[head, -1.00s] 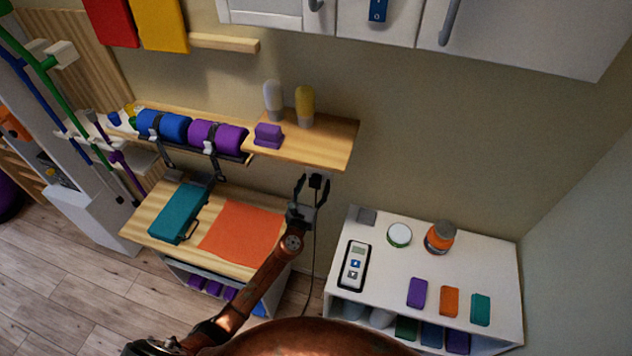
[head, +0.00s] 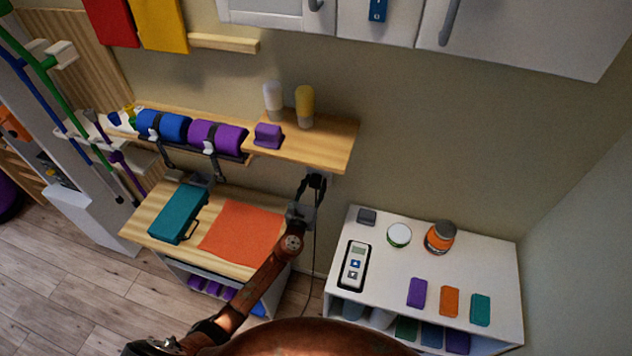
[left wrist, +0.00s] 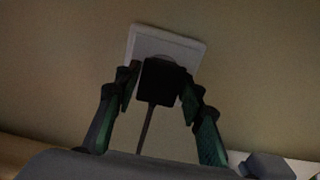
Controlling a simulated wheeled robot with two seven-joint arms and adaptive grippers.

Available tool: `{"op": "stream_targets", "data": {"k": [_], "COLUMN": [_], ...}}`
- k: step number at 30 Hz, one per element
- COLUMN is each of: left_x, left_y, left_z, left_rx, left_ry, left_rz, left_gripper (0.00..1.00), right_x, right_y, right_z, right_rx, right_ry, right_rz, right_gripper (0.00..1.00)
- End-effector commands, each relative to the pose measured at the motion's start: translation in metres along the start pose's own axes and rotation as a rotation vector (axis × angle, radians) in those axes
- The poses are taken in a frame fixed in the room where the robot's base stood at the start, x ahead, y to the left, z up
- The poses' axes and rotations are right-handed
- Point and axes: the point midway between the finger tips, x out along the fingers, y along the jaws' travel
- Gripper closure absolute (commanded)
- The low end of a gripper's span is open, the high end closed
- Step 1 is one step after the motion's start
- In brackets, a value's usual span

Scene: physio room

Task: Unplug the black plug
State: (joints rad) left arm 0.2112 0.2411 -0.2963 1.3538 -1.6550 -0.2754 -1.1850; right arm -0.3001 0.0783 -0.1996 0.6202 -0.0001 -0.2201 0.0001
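The black plug (left wrist: 160,82) is in front of the white wall socket (left wrist: 190,48) in the left wrist view, with its cord hanging down. In the head view the plug (head: 317,182) shows small, just below the wooden shelf. My left gripper (left wrist: 160,84) has one finger on each side of the plug, and both fingertips appear to touch it. In the head view the left gripper (head: 308,190) reaches up to the wall at the plug. The plug's pins are hidden, and I cannot tell how deep it sits. My right gripper is not in view.
The wooden shelf (head: 335,142) with bottles and a purple block is just above the gripper. A wooden table (head: 155,222) with an orange cloth is at left below. A white cabinet (head: 385,285) with a remote and jars is at right. Bare wall lies between.

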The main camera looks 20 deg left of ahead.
Motion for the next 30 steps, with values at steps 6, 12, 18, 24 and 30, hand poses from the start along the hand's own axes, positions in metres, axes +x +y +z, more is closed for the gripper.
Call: {"op": "stream_targets", "data": {"k": [6, 12, 18, 24, 30], "left_x": [0.000, 0.000, 0.000, -0.004, -0.011], "left_y": [0.000, 0.000, 0.000, 0.000, 0.001], "left_z": [0.000, 0.000, 0.000, 0.000, 0.000], "left_rx": [0.000, 0.000, 0.000, 0.000, 0.001], "left_ry": [0.000, 0.000, 0.000, 0.000, -0.001], "left_rz": [0.000, 0.000, 0.000, 0.001, 0.001], "left_gripper": [0.80, 0.94, 1.00, 1.00, 1.00], "right_x": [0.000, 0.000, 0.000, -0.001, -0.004], "right_y": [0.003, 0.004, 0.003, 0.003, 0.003], "right_z": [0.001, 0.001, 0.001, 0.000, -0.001], "right_rx": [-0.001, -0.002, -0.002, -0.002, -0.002], "right_ry": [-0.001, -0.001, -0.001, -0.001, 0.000], "right_rz": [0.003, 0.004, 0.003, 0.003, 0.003], "right_gripper": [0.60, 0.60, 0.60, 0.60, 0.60]}}
